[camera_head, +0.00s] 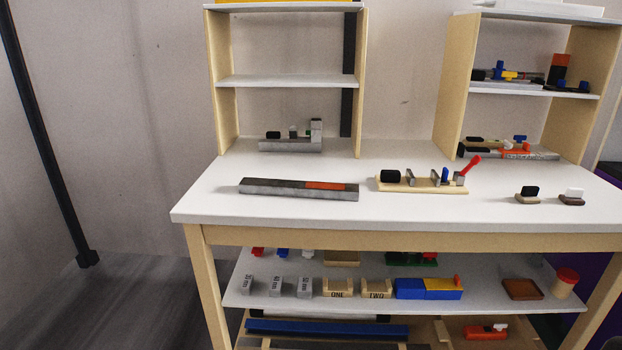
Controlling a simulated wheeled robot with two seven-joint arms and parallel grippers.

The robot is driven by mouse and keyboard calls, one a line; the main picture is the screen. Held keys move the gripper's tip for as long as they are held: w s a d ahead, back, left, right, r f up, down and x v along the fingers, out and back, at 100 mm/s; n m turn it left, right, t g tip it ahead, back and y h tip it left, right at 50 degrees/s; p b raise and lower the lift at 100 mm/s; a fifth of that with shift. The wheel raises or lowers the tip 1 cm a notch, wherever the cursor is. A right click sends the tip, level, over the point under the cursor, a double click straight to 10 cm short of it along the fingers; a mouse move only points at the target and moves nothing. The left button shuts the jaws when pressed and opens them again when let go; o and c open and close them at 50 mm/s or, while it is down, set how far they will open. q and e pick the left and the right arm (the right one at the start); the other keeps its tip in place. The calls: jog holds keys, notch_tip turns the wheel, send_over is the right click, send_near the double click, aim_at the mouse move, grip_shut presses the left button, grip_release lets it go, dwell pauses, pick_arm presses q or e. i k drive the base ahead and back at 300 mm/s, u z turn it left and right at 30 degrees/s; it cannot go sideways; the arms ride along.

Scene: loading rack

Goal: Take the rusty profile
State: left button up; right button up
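A long grey metal profile (270,187) lies flat on the white table top (205,200), left of the middle. An orange-red, rust-coloured patch covers part of its upper face towards the right end. It is the only long bar with such a patch on the table's front area. Neither of my grippers shows in the head view, and nothing touches the profile.
A wooden fixture with a red lever (470,166) stands right of the profile. Two small blocks (527,195) sit further right. Shelf units (287,81) rise at the back. A lower shelf (400,310) holds several blocks. Table space left of the profile is clear.

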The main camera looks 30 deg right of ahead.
aim_at(305, 189)
jog(key=z, duration=0.8)
jog(key=i, duration=0.75)
jog(key=z, duration=0.85)
